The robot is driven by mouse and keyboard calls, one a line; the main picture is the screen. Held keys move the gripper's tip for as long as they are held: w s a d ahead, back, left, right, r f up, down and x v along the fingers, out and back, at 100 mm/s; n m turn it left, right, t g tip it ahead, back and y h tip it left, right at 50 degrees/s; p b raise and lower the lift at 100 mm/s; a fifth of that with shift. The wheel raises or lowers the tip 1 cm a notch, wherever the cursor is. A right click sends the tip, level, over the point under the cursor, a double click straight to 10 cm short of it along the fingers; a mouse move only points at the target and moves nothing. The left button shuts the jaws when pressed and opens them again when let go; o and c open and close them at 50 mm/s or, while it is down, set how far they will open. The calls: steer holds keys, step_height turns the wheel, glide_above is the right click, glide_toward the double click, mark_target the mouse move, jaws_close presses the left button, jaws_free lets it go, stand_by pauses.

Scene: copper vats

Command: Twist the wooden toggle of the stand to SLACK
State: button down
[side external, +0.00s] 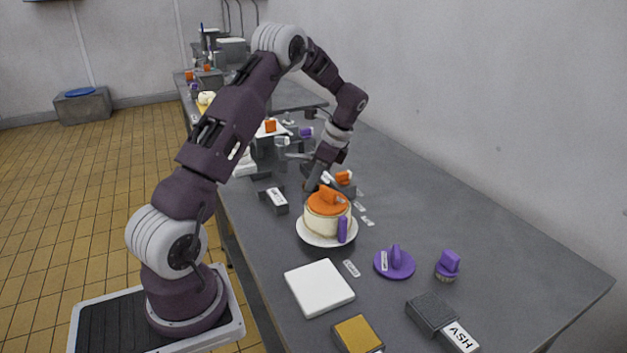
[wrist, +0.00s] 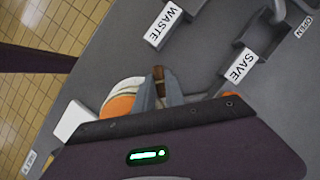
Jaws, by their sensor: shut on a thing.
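My gripper (wrist: 160,92) is shut on a small brown piece (wrist: 158,74), which looks like the wooden toggle. The toggle's upper end shows between the two grey fingertips in the wrist view; the rest of it is hidden. In the side external view my gripper (side external: 309,188) points down just behind the cream pot with the orange lid, and the toggle cannot be made out there. I cannot make out a SLACK mark or which way the toggle points. The stand's body is largely hidden by my gripper.
The cream pot (side external: 322,223) with its orange lid (side external: 328,202) stands on a white plate close to my gripper. Grey trays labelled WASTE (wrist: 164,24) and SAVE (wrist: 242,63) lie nearby. A white slab (side external: 319,288) and a purple lid (side external: 395,264) are nearer the camera. The table's right side is clear.

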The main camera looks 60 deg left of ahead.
steer(key=n, duration=0.2)
steer(key=n+h, duration=0.1)
steer(key=n, duration=0.1)
steer(key=shift+w+a+n+g+h, duration=0.1)
steer(key=shift+n+g+h, duration=0.2)
steer(key=shift+g, duration=0.1)
steer(key=shift+a+n+h, duration=0.1)
steer(key=shift+n+h, duration=0.6)
steer(key=shift+n, duration=1.1)
steer(key=c, duration=1.4)
jaws_free()
